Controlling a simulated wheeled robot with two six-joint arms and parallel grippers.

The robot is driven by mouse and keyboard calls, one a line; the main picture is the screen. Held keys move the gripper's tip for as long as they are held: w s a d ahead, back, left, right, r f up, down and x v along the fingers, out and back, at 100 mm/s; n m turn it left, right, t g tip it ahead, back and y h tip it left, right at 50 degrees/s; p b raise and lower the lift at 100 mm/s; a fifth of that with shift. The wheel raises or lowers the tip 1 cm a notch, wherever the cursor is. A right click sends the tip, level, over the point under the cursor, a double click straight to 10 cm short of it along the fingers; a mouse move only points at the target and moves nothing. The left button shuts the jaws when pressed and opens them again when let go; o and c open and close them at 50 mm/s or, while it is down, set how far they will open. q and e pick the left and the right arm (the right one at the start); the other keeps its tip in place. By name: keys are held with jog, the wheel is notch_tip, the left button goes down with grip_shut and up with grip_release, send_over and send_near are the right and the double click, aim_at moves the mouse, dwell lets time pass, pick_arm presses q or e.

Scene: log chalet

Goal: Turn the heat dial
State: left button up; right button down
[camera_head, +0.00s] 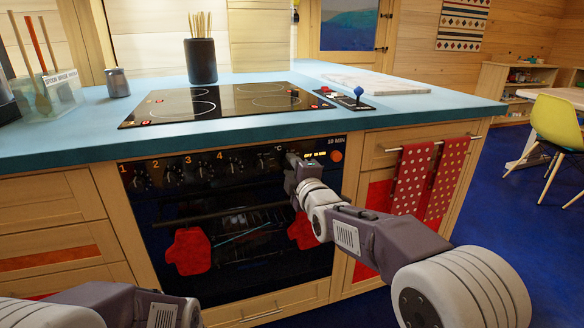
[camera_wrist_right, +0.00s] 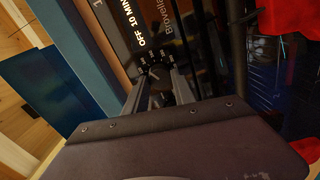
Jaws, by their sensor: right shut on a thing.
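The black oven front (camera_head: 245,218) in the head view has a row of dark dials under the numbers 1 to 4 and a °C mark. My right gripper (camera_head: 292,163) is at the panel, just right of the °C mark, and hides what is behind it. In the right wrist view, a dark dial (camera_wrist_right: 154,71) with small white numbers around it is between the fingertips of my right gripper (camera_wrist_right: 160,84). The gripper is shut on this dial. The dial's exact setting is too small to read. Only part of my left arm shows, without its gripper.
A black glass hob (camera_head: 225,101) and a utensil pot (camera_head: 201,61) are on the blue counter (camera_head: 60,133). The oven handle (camera_head: 205,217) runs below the dials, with red mitts (camera_head: 188,251) hanging there. Dotted red towels (camera_head: 411,176) hang at the right.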

jog(key=n+p, duration=0.2)
jog(key=n, duration=0.3)
jog(key=n+p, duration=0.1)
jog(key=n, duration=0.2)
jog(key=shift+n, duration=0.3)
jog(key=shift+f+n+p, duration=0.2)
jog(key=shift+n+p, duration=0.6)
jog(key=shift+n, duration=0.6)
jog(key=c, duration=1)
grip_release()
jog(key=shift+c, duration=0.2)
jog(key=shift+s, duration=0.1)
